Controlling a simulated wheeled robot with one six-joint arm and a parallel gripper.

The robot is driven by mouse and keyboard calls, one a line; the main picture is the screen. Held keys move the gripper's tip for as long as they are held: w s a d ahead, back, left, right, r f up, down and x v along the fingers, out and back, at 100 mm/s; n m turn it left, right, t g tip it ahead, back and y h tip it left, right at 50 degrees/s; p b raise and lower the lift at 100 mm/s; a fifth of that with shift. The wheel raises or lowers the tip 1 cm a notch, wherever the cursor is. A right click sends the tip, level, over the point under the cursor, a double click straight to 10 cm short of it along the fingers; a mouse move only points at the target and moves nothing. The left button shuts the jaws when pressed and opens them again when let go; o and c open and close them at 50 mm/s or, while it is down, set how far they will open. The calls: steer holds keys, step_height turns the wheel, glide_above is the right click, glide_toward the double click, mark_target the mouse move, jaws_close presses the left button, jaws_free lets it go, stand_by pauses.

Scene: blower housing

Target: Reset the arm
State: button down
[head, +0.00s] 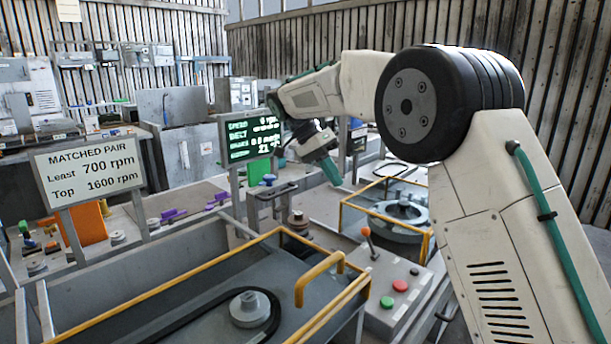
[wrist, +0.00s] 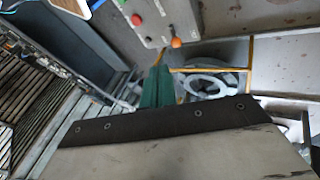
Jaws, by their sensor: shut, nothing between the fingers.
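My arm rises on the right in the head view and bends over to the left. My gripper (head: 332,172) hangs from its end, green fingers pointing down and slightly right, beside the dark display (head: 250,138). The fingers are together with nothing between them. In the wrist view my gripper (wrist: 157,86) shows as two green fingers side by side, above the bench and apart from it. The grey ring-shaped housing (head: 402,211) stands inside a yellow-railed frame, below and right of the fingers; it also shows in the wrist view (wrist: 207,82).
A control box (head: 392,312) has red and green buttons and an orange-knobbed lever (head: 367,236). A yellow-railed guard (head: 170,285) surrounds a belt and pulley (head: 249,308) in front. A sign (head: 92,171) reads "MATCHED PAIR, Least 700 rpm, Top 1600 rpm". Purple clamps (head: 172,215) lie on the left bench.

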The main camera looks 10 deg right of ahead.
steer(key=s+d+f+n+t+y, duration=0.1)
steer(key=s+d+n, duration=0.3)
steer(key=s, duration=1)
steer(key=s+d+f+n+t+y, duration=0.2)
steer(key=s+d+n+y, duration=0.1)
steer(key=s, duration=1)
steer(key=s+d+f+n+t+y, duration=0.1)
steer(key=s+d+n, duration=0.4)
steer(key=s, duration=0.9)
steer(key=shift+s+d+f+t+y, duration=0.15)
steer(key=shift+s+f+t+y, duration=0.25)
steer(key=shift+f+y, duration=0.3)
steer(key=shift+f, duration=0.1)
